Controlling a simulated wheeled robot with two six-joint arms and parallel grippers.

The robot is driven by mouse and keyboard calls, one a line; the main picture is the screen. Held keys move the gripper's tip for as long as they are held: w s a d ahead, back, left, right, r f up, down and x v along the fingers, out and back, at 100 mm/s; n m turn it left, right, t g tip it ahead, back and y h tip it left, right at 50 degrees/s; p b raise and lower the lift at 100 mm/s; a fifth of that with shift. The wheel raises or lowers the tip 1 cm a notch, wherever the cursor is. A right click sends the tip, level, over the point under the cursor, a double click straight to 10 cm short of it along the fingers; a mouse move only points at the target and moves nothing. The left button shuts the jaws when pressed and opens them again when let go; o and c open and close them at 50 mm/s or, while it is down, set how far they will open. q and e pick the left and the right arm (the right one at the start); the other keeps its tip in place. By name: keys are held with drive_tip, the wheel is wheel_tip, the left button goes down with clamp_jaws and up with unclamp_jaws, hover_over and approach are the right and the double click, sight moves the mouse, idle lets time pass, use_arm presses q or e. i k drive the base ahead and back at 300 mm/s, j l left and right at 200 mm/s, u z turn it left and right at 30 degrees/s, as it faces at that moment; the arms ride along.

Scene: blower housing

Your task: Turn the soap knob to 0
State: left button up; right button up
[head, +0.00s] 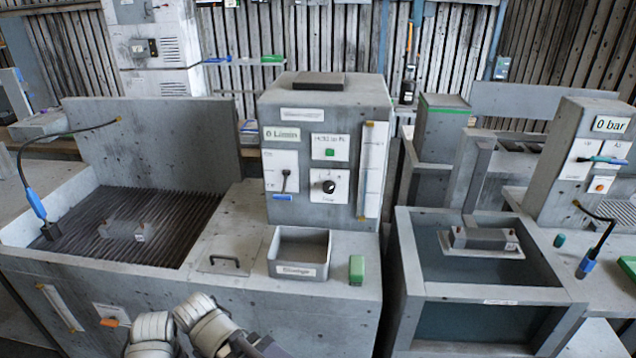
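A round black knob (328,187) sits on a white plate on the front of the grey control housing (340,108). A small label lies under it, too small to read, so I cannot tell if this is the soap knob or what it is set to. My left arm shows at the bottom edge as pale, rounded links, well below and left of the knob. A dark part at its end, perhaps my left gripper (262,347), is cut off by the frame edge, and its fingers cannot be made out. My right gripper is not in view.
Left of the knob is a dark lever switch (285,180), above it a green button (329,152). An open grey bin (300,248) and a green block (356,268) stand on the ledge below. A ribbed basin (100,262) is left, a deep tank (480,295) right.

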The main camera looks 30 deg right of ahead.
sight(329, 186)
drive_tip(key=j+z, duration=0.15)
drive_tip(key=z, duration=0.2)
drive_tip(key=k+j+z, duration=0.15)
drive_tip(key=z, duration=0.2)
